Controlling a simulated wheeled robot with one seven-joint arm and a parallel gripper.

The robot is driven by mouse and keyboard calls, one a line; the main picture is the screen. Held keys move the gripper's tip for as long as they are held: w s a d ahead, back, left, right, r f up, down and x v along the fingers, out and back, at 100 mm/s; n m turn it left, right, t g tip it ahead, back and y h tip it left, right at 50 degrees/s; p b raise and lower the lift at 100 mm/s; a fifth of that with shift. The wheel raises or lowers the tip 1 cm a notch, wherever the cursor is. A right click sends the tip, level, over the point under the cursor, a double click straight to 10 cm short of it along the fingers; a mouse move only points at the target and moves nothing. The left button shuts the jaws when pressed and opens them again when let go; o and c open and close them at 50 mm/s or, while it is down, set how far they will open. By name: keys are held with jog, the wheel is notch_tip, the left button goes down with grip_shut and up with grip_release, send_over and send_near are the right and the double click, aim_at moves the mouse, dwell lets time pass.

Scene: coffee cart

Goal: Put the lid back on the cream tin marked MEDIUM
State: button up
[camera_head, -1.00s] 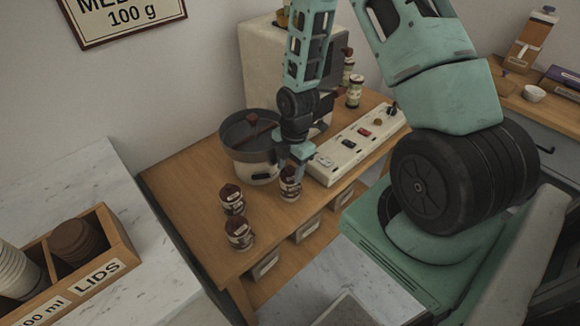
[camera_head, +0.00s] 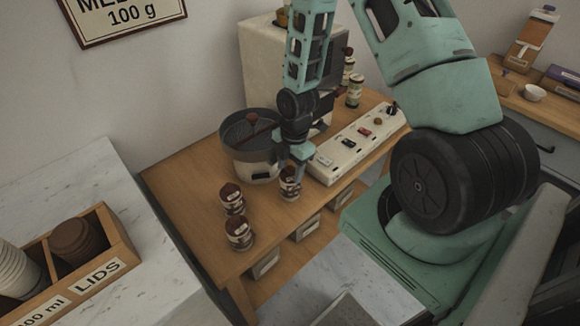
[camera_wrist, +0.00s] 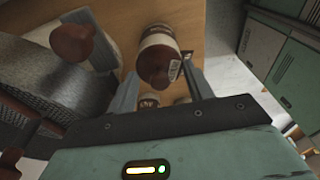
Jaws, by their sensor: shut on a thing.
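Three small brown tins with cream labels stand on the wooden table. My gripper (camera_head: 290,168) is over the tin nearest the grinder-side panel (camera_head: 290,188), pointing down. In the wrist view its fingers are on either side of this tin's dark brown lid (camera_wrist: 157,66), and they are shut on it. The lid is at the top of the tin; I cannot tell whether it is fully seated. The other two tins, one behind (camera_head: 232,199) and one in front (camera_head: 239,234), have brown tops. The tin labels are too small to read, so I cannot tell which says MEDIUM.
A grey pot (camera_head: 247,155) with a brown-handled tool stands just left of my gripper. A cream switch panel (camera_head: 352,150) lies to the right. A wooden box marked LIDS (camera_head: 122,246) sits on the marble counter at left. The table's left part is clear.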

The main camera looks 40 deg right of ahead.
jog(key=o, duration=1.1)
jog(key=shift+c, duration=0.2)
jog(key=shift+o, duration=0.7)
jog(key=shift+w, duration=0.15)
jog(key=shift+c, duration=0.2)
jog(key=shift+r, duration=0.15)
